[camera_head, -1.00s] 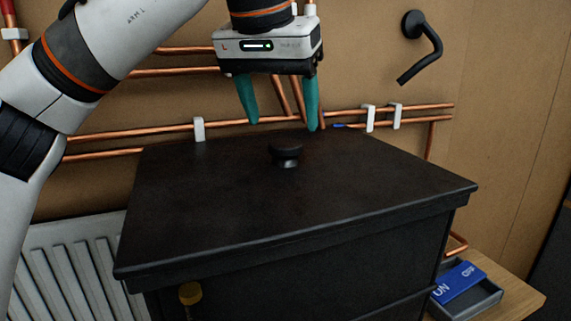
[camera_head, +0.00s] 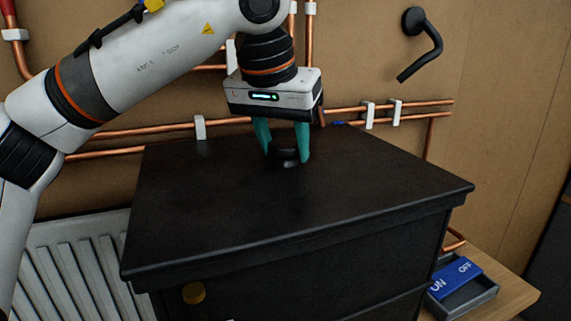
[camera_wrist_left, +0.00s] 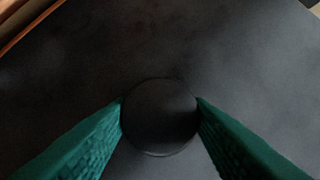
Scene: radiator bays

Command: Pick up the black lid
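The black lid (camera_head: 330,205) is a broad flat dark slab with a small round knob (camera_head: 287,158) standing near the middle of its back half. It rests on a black box (camera_head: 330,285). My left gripper (camera_head: 285,160) points down, its two green fingers either side of the knob. In the left wrist view the round knob top (camera_wrist_left: 160,118) lies between the fingertips, which appear to touch it on both sides. The lid's surface (camera_wrist_left: 160,40) fills most of that view. My right gripper is out of view.
Copper pipes (camera_head: 345,112) run along the wall behind the lid. A black hook-shaped handle (camera_head: 428,45) is on the wall at upper right. A white radiator (camera_head: 75,265) is at lower left. A blue ON/OFF switch (camera_head: 455,280) lies in a grey tray at right.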

